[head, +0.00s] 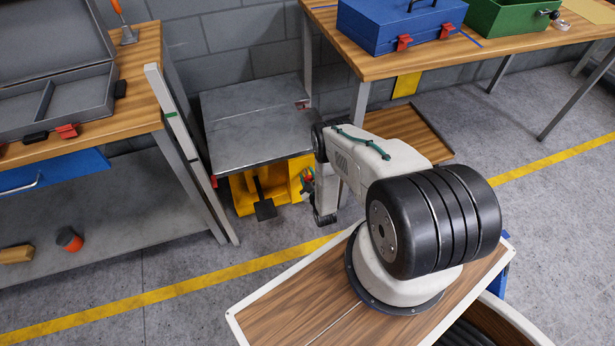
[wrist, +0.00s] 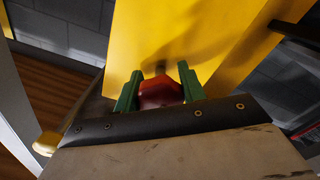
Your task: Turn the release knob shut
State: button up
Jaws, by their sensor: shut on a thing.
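The red release knob (wrist: 160,95) sits on a short stem at the yellow body (wrist: 150,40) of the lift table in the wrist view. My gripper (wrist: 159,86) has its two green fingers closed on either side of the knob. In the head view my gripper (head: 308,180) is at the right side of the yellow base (head: 240,195), under the grey table top (head: 255,120). The knob is too small and covered to make out clearly there. Its turn angle cannot be told.
A black foot pedal (head: 265,210) sticks out at the front of the yellow base. A workbench (head: 145,100) stands at left, and another bench (head: 355,60) with a blue toolbox (head: 385,25) stands behind. A wooden board (head: 425,125) lies low at right. The floor in front is clear.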

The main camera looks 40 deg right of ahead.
jog(key=m, duration=0.8)
jog(key=shift+a, duration=0.15)
jog(key=m, duration=0.6)
jog(key=shift+m, duration=0.4)
jog(key=o, duration=1)
jog(key=v, duration=0.7)
jog(key=shift+s+a, duration=0.2)
jog(key=shift+s, duration=0.15)
